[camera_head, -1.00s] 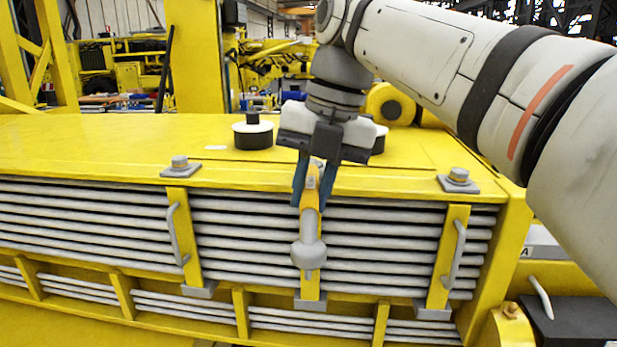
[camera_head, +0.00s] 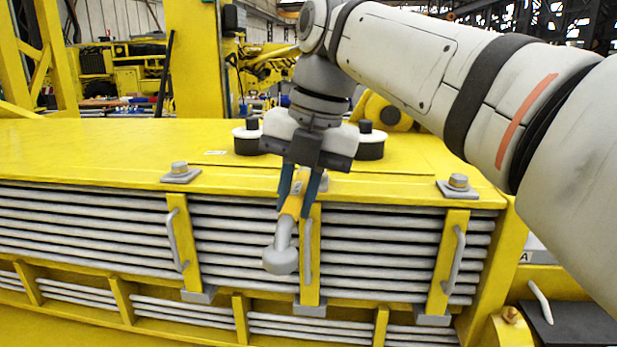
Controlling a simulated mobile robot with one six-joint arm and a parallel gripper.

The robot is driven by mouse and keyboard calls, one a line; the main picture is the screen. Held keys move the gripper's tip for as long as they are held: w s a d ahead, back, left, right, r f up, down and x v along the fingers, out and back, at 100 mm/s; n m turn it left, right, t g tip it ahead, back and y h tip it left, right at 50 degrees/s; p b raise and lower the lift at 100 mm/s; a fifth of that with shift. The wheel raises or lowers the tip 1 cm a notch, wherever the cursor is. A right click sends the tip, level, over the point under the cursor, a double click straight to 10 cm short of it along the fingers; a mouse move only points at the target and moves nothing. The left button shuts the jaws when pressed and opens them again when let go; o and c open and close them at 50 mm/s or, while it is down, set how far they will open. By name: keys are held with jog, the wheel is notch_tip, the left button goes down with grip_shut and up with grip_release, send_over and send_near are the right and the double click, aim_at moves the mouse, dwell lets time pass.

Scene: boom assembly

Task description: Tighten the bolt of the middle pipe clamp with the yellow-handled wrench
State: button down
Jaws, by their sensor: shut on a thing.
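My gripper (camera_head: 297,207) has its blue fingers shut on the yellow handle of the wrench (camera_head: 281,258). The wrench hangs down and tilts, with its grey round head low and to the left, in front of the pipes. The middle pipe clamp (camera_head: 311,265) is a yellow upright strap with a grey handle, just right of the wrench head. Its bolt (camera_head: 321,183) is mostly hidden behind my gripper at the top edge of the yellow housing. I cannot tell whether the wrench touches the clamp.
The left clamp (camera_head: 185,245) and right clamp (camera_head: 447,262) hold the same grey pipes. Their bolts, left (camera_head: 179,172) and right (camera_head: 457,186), sit on square plates. Two black-and-white round caps, left (camera_head: 248,140) and right (camera_head: 371,145), stand on the yellow top, which has bare room at left.

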jog(key=shift+a, duration=0.15)
jog(key=shift+a+m, duration=0.3)
jog(key=shift+m, duration=0.1)
jog(key=shift+a, duration=0.15)
dwell(0.4)
jog(key=shift+w+a+m, duration=0.1)
jog(key=shift+a+m, duration=0.2)
jog(key=shift+a+p, duration=0.15)
jog(key=shift+p, duration=0.15)
jog(key=shift+w+a+m, duration=0.1)
jog(key=shift+a+m, duration=0.2)
jog(key=shift+m, duration=0.1)
jog(key=shift+a, duration=0.1)
jog(key=shift+w+a+m+t, duration=0.1)
jog(key=shift+a+m+t, duration=0.2)
jog(key=shift+a, duration=0.05)
